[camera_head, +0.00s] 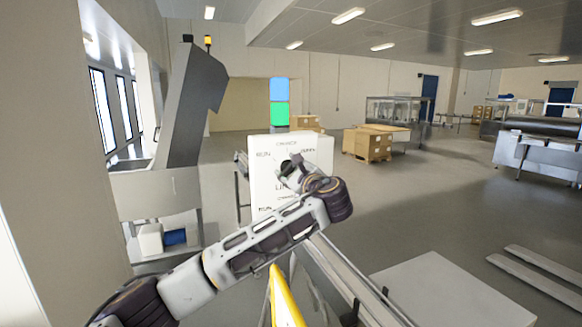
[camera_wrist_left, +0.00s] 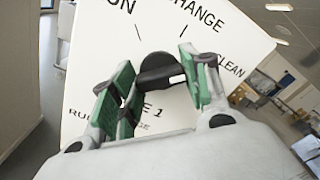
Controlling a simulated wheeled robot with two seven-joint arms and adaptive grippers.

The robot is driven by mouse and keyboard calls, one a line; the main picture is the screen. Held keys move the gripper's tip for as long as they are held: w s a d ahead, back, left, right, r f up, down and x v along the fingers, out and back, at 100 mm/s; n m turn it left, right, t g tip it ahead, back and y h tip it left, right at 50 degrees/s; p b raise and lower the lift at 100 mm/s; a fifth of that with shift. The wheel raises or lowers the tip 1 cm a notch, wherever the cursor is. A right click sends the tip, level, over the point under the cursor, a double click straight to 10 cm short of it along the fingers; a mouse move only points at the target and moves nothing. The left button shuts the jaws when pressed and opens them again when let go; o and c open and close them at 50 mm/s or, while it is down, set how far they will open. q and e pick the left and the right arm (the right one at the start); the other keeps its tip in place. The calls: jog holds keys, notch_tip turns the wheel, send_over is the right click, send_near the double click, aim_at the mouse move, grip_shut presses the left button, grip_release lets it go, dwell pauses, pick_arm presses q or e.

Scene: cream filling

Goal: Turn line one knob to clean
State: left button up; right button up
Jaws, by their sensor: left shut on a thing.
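A white panel (camera_head: 260,178) with printed words stands ahead in the head view. In the left wrist view the panel (camera_wrist_left: 92,55) fills the middle and reads RUN, CHANGE and CLEAN around a black knob (camera_wrist_left: 160,68), with a partly covered label ending in 1 below. The knob's white mark lies on its right side, roughly toward CLEAN. My left gripper (camera_wrist_left: 160,85) has its green-padded fingers on both sides of the knob, shut on it. In the head view my left gripper (camera_head: 292,168) is at the panel and hides the knob area. My right gripper is not in view.
A grey metal machine (camera_head: 190,95) stands left of the panel. A pale flat slab (camera_head: 450,290) and a yellow bar (camera_head: 284,298) are in front.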

pick_arm(q)
jog(key=shift+f, duration=0.15)
jog(key=o, duration=1)
jog(key=shift+v, duration=6.05)
jog(key=shift+f, duration=0.1)
